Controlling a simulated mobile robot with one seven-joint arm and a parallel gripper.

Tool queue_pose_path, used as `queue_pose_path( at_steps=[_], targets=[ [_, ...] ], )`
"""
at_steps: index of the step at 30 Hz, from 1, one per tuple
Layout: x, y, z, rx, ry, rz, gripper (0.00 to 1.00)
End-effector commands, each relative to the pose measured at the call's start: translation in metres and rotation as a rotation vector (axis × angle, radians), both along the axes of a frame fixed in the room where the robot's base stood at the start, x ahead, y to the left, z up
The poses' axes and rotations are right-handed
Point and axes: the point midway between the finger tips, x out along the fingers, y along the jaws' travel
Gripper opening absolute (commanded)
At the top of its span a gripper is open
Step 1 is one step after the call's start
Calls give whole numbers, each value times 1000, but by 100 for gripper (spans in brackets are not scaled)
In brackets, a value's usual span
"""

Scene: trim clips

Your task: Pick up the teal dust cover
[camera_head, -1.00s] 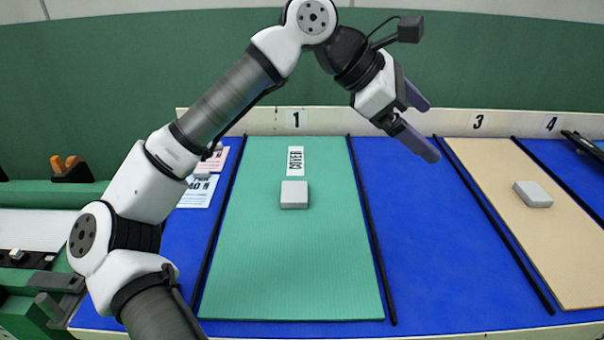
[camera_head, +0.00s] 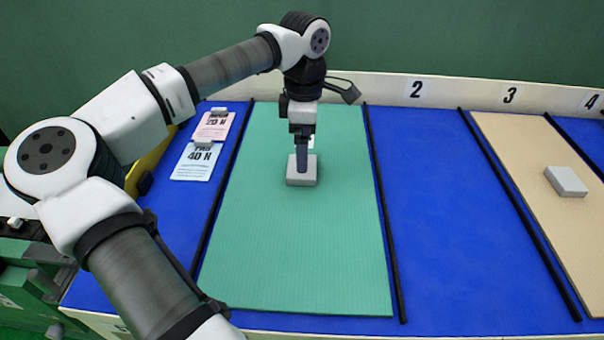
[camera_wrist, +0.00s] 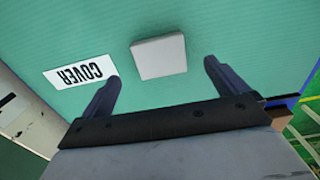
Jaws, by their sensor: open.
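The teal dust cover (camera_head: 295,245) is a flat ribbed panel lying in the first bay, between two black strips. A pale grey block (camera_head: 303,181) sits on it towards its far end. My gripper (camera_head: 302,168) points down over this block, with the fingers overlapping it in the head view. In the wrist view the open fingers (camera_wrist: 161,72) have teal surface between them, and the grey block (camera_wrist: 160,56) lies just ahead of the fingertips, apart from them. The white COVER label (camera_wrist: 79,72) lies left of the block; my gripper hides most of it in the head view.
Pink (camera_head: 213,127) and pale blue (camera_head: 196,162) cards lie left of the cover. A bare blue bay (camera_head: 430,200) is on the right. Beyond it, a tan panel (camera_head: 530,180) carries another grey block (camera_head: 566,181). A low white numbered wall (camera_head: 450,92) runs along the back.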

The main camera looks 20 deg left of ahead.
Motion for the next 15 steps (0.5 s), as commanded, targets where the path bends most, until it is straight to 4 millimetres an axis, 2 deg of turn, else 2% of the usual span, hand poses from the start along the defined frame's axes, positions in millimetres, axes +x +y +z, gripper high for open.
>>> queue_pose_path(
  at_steps=[5,15],
  targets=[
    [0,1,-9,0,1,0,98],
    [-1,3,-53,-1,1,0,98]
  ],
)
